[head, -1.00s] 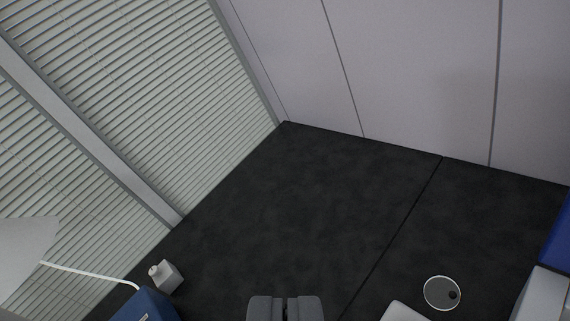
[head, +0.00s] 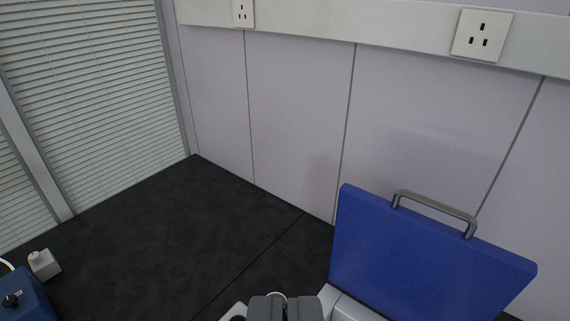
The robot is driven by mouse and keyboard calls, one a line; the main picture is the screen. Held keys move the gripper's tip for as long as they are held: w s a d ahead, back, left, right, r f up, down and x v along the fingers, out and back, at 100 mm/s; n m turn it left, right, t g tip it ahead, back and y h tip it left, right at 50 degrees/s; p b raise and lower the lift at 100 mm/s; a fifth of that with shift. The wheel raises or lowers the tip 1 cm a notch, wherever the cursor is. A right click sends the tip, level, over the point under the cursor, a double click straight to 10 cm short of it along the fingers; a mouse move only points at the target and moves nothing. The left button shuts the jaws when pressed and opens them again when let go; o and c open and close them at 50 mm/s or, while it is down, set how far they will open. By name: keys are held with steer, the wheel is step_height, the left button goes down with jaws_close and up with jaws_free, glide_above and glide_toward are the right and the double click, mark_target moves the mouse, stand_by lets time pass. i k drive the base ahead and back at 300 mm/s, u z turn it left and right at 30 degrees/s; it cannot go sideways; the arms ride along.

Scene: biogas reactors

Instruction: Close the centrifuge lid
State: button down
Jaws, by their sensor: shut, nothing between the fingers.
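The centrifuge lid (head: 420,255) is a blue panel standing raised at the lower right, with a grey bar handle (head: 435,212) along its top edge. Part of the light grey centrifuge body (head: 350,308) shows below the lid's left side; the rest is cut off by the bottom edge. My gripper (head: 286,308) is at the bottom centre, shut and empty, left of the lid and apart from the handle.
The black bench top (head: 170,230) is clear in the middle. A panelled wall with sockets (head: 482,36) rises behind the lid.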

mark_target(405, 264)
steer(key=k, duration=1.2)
steer(key=u, duration=0.55)
steer(key=i, duration=1.45)
steer(key=z, duration=0.6)
